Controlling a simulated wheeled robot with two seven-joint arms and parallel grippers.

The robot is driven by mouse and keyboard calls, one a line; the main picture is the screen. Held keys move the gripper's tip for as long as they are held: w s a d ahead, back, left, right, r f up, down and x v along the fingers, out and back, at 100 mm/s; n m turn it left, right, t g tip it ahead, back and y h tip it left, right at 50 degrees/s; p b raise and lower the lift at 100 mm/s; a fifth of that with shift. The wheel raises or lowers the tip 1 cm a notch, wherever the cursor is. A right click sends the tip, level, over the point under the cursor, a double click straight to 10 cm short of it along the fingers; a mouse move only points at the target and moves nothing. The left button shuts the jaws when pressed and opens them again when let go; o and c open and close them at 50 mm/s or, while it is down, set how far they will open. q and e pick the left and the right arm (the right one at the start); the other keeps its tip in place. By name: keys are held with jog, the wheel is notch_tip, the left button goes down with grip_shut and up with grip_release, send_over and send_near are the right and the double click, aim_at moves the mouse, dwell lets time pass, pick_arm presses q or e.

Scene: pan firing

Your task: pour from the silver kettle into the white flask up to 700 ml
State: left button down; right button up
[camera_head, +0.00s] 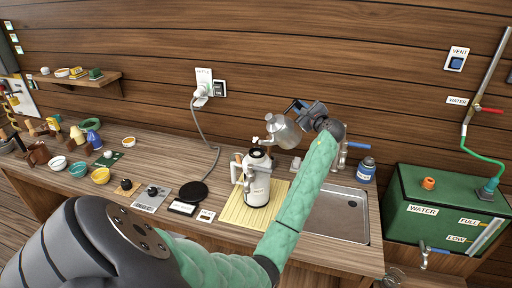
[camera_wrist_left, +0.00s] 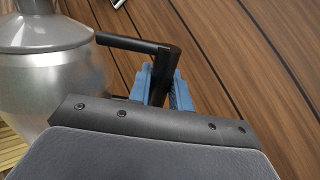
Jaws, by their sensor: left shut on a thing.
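The silver kettle (camera_head: 284,131) is up in the air, just above and to the right of the white flask. My left gripper (camera_head: 306,108) is shut on the kettle's black handle, which shows between the blue finger pads in the left wrist view (camera_wrist_left: 160,85). The kettle's body (camera_wrist_left: 45,70) fills the left of that view. The kettle's spout points left, close to the flask's mouth. The white flask (camera_head: 257,186) stands upright on a yellow ribbed mat (camera_head: 236,211). I cannot see its fill level or any stream. My right gripper is not in view.
A metal sink (camera_head: 345,205) is to the right of the mat, partly behind my left arm. A black round heating plate (camera_head: 193,192) with a cord is left of the mat. Small bowls (camera_head: 100,176) stand farther left. A green water tank (camera_head: 440,215) is at the right.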

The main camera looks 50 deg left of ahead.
pick_arm(q)
jog(key=shift+r, duration=0.1)
dwell(0.3)
jog(key=shift+s+r, duration=0.15)
jog(key=shift+r, duration=0.1)
dwell(0.7)
jog(key=shift+a+r, duration=0.1)
dwell(0.6)
jog(key=shift+s+r+n, duration=0.1)
jog(key=shift+s+n, duration=0.05)
jog(key=shift+n, duration=0.15)
dwell(0.7)
